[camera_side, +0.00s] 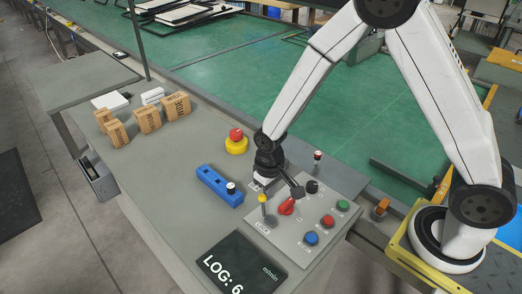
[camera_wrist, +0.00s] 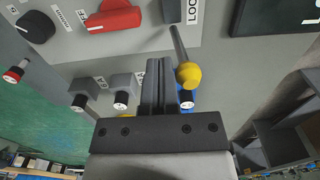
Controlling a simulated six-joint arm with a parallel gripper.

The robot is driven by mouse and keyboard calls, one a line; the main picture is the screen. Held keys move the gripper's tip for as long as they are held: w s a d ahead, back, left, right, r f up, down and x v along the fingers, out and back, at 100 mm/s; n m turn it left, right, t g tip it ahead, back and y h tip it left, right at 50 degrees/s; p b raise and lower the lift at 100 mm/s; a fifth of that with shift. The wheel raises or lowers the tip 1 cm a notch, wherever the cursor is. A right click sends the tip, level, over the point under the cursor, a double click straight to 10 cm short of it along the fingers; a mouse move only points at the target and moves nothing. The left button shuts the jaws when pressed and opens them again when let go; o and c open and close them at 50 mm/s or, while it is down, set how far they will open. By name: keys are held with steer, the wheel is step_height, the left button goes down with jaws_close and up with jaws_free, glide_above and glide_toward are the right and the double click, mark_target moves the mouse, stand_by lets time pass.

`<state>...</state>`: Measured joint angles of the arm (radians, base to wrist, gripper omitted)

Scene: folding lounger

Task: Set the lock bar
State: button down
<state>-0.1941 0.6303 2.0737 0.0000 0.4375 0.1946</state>
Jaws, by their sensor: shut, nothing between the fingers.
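The lever with a yellow ball (camera_side: 262,198) stands on the grey control panel (camera_side: 316,248), near a label. In the wrist view the yellow ball (camera_wrist: 188,76) is close to the right of my finger tips, and the label behind its stem reads "LOC", cut off at the frame's top. My gripper (camera_side: 272,187) is low over the panel's back left. In the wrist view my gripper (camera_wrist: 158,68) has its fingers together and empty, with a gap to the ball. The red selector knob (camera_side: 287,206) is to the lever's right.
Red (camera_side: 327,221), green (camera_side: 343,206) and blue (camera_side: 311,238) buttons and a black knob (camera_side: 312,186) are on the panel. A blue slotted block (camera_side: 218,187), a yellow-based red button (camera_side: 236,141), cardboard boxes (camera_side: 147,119) and a dark display (camera_side: 240,266) stand nearby. The bench's left front is clear.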

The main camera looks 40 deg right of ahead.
steer(key=shift+a, duration=0.15)
steer(key=shift+r, duration=0.15)
step_height(320, 180, up, 8)
steer(key=d, duration=0.1)
steer(key=shift+d, duration=0.15)
stand_by(1.0)
steer(key=s+d+r+t, duration=0.2)
steer(key=s+d, duration=0.4)
steer(key=s, duration=0.3)
steer(key=shift+s+d+r+t, duration=0.15)
steer(key=shift+d+r+t, duration=0.05)
steer(key=shift+r+t, duration=0.15)
stand_by(1.0)
